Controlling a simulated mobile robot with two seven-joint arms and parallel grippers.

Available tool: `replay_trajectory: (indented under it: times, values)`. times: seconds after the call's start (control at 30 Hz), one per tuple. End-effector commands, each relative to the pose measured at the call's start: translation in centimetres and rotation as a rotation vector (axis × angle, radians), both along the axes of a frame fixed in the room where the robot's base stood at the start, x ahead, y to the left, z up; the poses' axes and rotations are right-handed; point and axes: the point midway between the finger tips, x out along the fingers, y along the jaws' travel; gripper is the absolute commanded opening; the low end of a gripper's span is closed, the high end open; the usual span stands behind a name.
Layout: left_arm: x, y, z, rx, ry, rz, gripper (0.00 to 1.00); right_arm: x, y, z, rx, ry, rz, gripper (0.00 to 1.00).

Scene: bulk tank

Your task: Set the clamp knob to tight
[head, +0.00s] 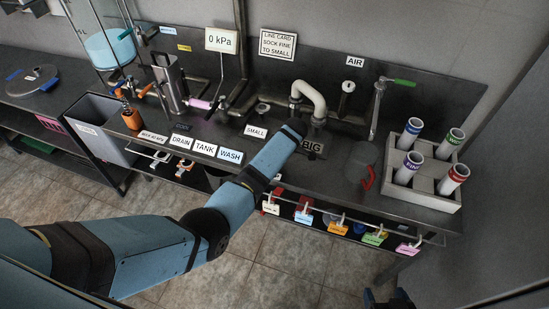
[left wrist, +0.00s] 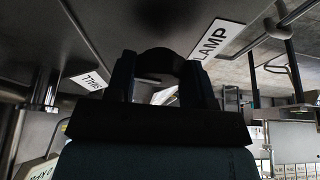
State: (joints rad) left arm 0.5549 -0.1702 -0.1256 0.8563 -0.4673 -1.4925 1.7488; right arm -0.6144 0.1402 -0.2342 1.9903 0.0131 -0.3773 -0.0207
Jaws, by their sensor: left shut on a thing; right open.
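In the left wrist view my left gripper (left wrist: 162,80) has its two dark fingers on either side of a dark rounded knob (left wrist: 165,58), and is shut on it. A white label ending in "LAMP" (left wrist: 214,40) is beside it, so this appears to be the clamp knob. Its setting is too dark to tell. A second white label (left wrist: 88,80) is partly hidden by the gripper and hard to read. In the head view my left arm reaches to the bench near the BIG label and hides the knob and fingers. My right gripper (head: 388,298) is open at the bottom edge, partly cut off.
Coloured tags (head: 338,228) hang along the front rail.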

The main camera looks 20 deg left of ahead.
Motion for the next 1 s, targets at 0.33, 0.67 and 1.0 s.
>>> replay_trajectory:
  times: [0.33,0.67,1.0]
  values:
    - [0.11,0.19,0.09,0.003,-0.002,0.09,0.24,0.11,0.03,-0.15,0.002,-0.006,0.0,0.74]
    - [0.14,0.24,0.15,0.004,-0.003,0.097,0.24,0.12,0.08,-0.12,0.002,-0.006,-0.001,0.74]
    - [0.1,0.16,0.1,0.002,-0.001,0.096,0.74,0.05,0.09,-0.31,0.002,-0.002,0.0,0.74]
